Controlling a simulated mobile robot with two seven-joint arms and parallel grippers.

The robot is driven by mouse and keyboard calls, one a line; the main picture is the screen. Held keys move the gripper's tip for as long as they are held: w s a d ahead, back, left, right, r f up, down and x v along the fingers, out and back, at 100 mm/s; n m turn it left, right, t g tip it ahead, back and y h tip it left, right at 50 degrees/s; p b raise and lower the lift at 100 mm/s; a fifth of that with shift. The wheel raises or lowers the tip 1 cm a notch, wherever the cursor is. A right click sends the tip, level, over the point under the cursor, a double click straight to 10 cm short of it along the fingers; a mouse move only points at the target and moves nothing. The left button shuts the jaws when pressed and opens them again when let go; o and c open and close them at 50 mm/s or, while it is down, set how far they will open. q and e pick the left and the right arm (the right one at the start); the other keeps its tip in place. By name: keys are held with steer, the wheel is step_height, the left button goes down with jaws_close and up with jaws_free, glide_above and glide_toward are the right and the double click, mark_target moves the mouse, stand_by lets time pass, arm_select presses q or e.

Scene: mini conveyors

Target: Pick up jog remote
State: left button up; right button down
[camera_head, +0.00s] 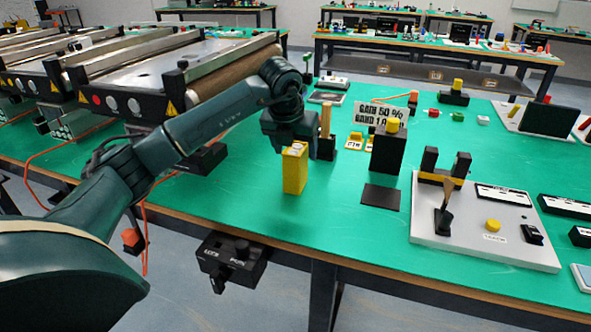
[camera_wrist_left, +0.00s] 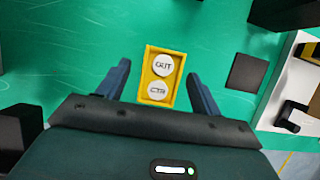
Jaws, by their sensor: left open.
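The jog remote looks to be the small yellow box (camera_head: 294,172) with two round white buttons, standing on the green table near its front edge. In the left wrist view the yellow box (camera_wrist_left: 148,92) shows its buttons, marked "OUT" and "CTR". My left gripper (camera_wrist_left: 158,74) is open, with one dark finger on each side of the box and green showing in the gaps. In the head view the gripper is over the box's top and partly hides it. My right gripper is not in view.
A black block with a yellow button (camera_head: 388,150) and a black square pad (camera_head: 381,197) lie to the right. A grey control panel (camera_head: 480,240) stands further right. Mini conveyors (camera_head: 150,75) fill the left. A black box (camera_head: 232,260) hangs below the front edge.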

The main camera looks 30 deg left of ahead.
arm_select(q)
steer(key=shift+w+f, duration=0.25)
steer(key=shift+f, duration=0.35)
steer(key=shift+c, duration=0.5)
steer(key=shift+a+r, duration=0.1)
jaws_close()
